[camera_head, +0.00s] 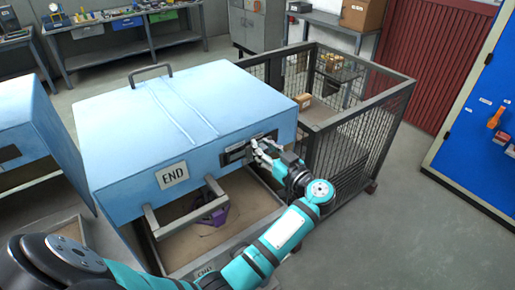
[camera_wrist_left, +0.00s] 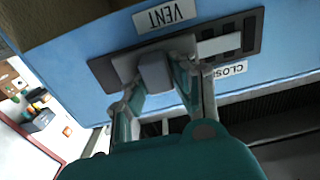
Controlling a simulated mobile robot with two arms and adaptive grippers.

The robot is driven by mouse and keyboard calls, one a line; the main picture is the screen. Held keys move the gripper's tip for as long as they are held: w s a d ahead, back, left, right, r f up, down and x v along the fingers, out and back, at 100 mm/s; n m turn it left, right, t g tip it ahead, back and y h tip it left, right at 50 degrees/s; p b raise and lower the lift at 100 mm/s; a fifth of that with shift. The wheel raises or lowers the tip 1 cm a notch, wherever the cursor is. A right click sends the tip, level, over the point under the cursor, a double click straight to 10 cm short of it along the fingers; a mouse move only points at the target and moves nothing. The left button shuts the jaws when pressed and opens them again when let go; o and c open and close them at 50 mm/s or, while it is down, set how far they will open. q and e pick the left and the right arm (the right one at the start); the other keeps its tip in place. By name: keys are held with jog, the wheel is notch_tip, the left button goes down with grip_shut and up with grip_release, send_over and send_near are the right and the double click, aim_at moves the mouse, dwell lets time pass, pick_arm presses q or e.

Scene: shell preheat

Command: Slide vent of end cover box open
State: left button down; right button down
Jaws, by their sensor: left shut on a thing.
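The end cover box (camera_head: 180,115) is a large light-blue cover with an END label on its front. Its vent (camera_head: 236,153) is a dark slotted plate on the front face, right of that label. The left wrist view shows the vent plate (camera_wrist_left: 248,38) upside down, beside a VENT label (camera_wrist_left: 167,15) and a partly hidden CLOSED label (camera_wrist_left: 232,69). My left gripper (camera_head: 258,148) is at the vent's right part. In the left wrist view, its fingers (camera_wrist_left: 160,80) are shut on the vent's grey knob (camera_wrist_left: 155,72). The fingers hide part of the plate. My right gripper is not in view.
An open tray (camera_head: 255,190) with a purple object (camera_head: 219,213) lies below the cover. A wire-mesh cage (camera_head: 345,135) stands close to the right of my left gripper. Another blue cover (camera_head: 30,130) is at the left. Open floor lies at the right.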

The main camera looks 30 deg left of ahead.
aim_at(265, 146)
pick_arm(q)
jog(key=shift+w+d, duration=0.1)
jog(key=shift+d, duration=0.05)
jog(key=shift+r, duration=0.1)
jog(key=c, duration=1.5)
grip_release()
jog(key=shift+c, duration=0.2)
jog(key=o, duration=0.4)
jog(key=shift+w+d, duration=0.1)
jog(key=shift+w, duration=0.05)
jog(key=shift+r, duration=0.15)
notch_tip(265, 146, up, 10)
jog(key=shift+f, duration=0.25)
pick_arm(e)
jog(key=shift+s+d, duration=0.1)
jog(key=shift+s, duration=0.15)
